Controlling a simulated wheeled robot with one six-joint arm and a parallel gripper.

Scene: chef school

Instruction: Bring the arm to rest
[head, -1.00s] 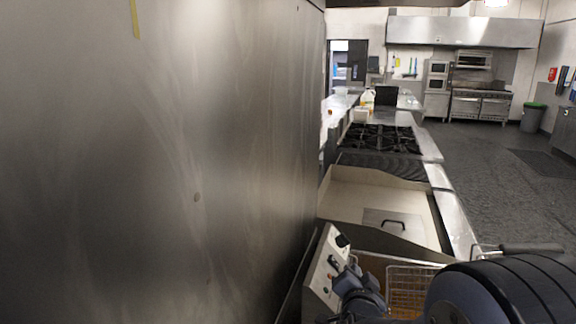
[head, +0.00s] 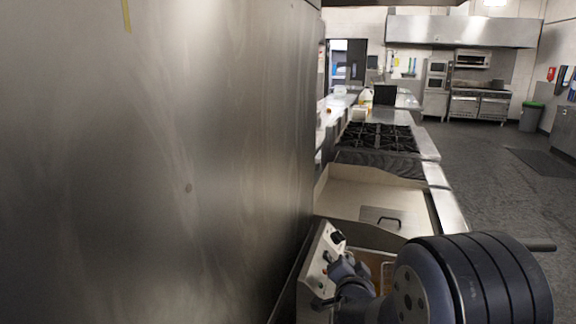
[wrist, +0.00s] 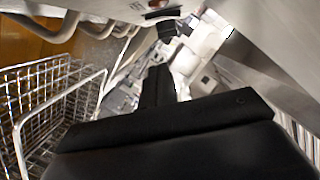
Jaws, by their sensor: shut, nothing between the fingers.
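My gripper (wrist: 158,82) shows in the wrist view as a black body with its narrow fingers closed together and nothing between them. It is over the fryer area, beside a wire basket (wrist: 62,105). In the head view, my dark arm fills the lower right, in front of the fryer. The fingertips cannot be made out there.
A steel wall panel (head: 150,170) fills the left of the head view, close to the arm. A fryer control panel (head: 322,262) stands by the arm. Beyond are a lidded pan (head: 350,195) and a burner range (head: 378,137). Open floor (head: 490,185) lies right.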

